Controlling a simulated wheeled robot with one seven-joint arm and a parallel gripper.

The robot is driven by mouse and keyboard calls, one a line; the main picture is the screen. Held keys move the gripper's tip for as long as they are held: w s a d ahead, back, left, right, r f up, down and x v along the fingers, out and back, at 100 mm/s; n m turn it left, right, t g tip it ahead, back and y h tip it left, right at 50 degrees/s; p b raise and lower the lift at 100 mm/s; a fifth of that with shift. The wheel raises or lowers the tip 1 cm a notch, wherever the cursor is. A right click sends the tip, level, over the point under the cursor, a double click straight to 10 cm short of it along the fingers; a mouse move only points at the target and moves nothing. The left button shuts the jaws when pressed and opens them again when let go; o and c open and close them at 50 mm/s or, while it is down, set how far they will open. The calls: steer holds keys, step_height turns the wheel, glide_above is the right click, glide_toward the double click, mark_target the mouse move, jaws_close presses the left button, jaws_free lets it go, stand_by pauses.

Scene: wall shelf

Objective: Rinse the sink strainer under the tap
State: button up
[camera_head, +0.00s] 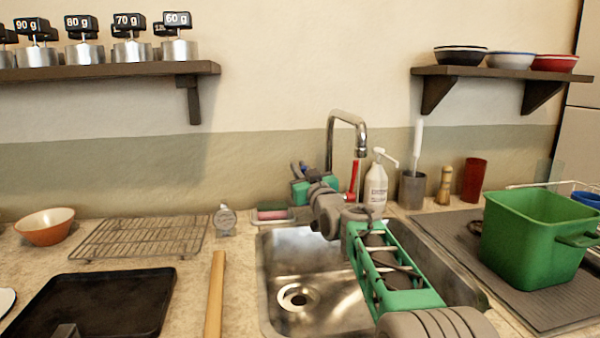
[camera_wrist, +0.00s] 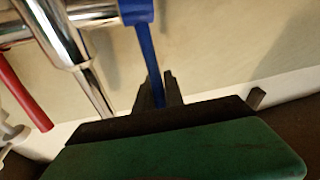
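The chrome tap (camera_head: 350,118) arches over the steel sink (camera_head: 270,255), with a red lever (camera_head: 354,178) on its right. No water shows below its spout. A round metal fitting (camera_head: 298,297) sits at the drain in the basin floor; I cannot tell whether the strainer is in it. My gripper (camera_head: 299,168) is behind the sink, left of the spout. In the wrist view its dark fingers (camera_wrist: 160,88) are close together around the lower end of the tap's blue lever (camera_wrist: 140,45). The red lever (camera_wrist: 22,95) shows at the left there. My forearm hides the basin's right part.
A soap bottle (camera_head: 376,188) and a grey holder (camera_head: 412,190) stand behind the sink. A green tub (camera_head: 530,235) stands on the drainer at right. A sponge dish (camera_head: 272,214), timer (camera_head: 225,220) and wooden stick (camera_head: 215,295) lie left of the sink.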

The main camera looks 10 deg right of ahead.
steer(key=o, duration=0.4)
steer(key=shift+c, duration=0.2)
steer(key=v, duration=0.8)
steer(key=shift+w, duration=0.1)
